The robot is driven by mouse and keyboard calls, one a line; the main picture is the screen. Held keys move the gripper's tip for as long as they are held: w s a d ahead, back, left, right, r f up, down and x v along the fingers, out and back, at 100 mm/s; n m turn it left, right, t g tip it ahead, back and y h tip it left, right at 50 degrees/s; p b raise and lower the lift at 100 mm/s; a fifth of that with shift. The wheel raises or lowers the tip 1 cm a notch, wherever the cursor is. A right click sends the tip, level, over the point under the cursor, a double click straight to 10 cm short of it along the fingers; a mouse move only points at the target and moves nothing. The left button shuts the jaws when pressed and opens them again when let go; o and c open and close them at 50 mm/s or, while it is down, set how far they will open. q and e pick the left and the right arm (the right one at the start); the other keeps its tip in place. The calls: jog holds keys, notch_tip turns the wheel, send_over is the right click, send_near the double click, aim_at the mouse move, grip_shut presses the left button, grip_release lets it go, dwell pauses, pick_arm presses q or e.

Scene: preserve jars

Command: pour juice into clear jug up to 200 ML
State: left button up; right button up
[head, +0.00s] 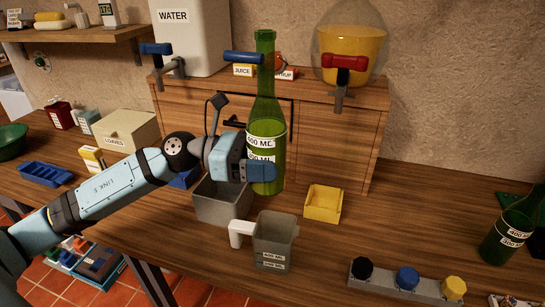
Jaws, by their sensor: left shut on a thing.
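The clear jug (274,243) stands upright on the table at front centre, with a pale handle on its left and marks for 400 ML and 200 ML. I cannot make out any liquid in it. My left gripper (258,168) is shut on a tall green bottle (265,110), low on its body, behind the jug. The bottle is upright and carries ML marks; whether its base touches the table is unclear. The JUICE label (243,70) is on the shelf edge, beside a SYRUP label (287,75) partly hidden by the bottle. My right gripper is not in view.
A grey bin (222,208) and a yellow bin (323,204) stand near the jug. A WATER container (190,45) and a glass dispenser (350,50) stand on the cabinet. A knob strip (408,284) and another green vessel (508,238) are at right.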

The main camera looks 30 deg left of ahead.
pick_arm(q)
jog(key=shift+d, duration=0.15)
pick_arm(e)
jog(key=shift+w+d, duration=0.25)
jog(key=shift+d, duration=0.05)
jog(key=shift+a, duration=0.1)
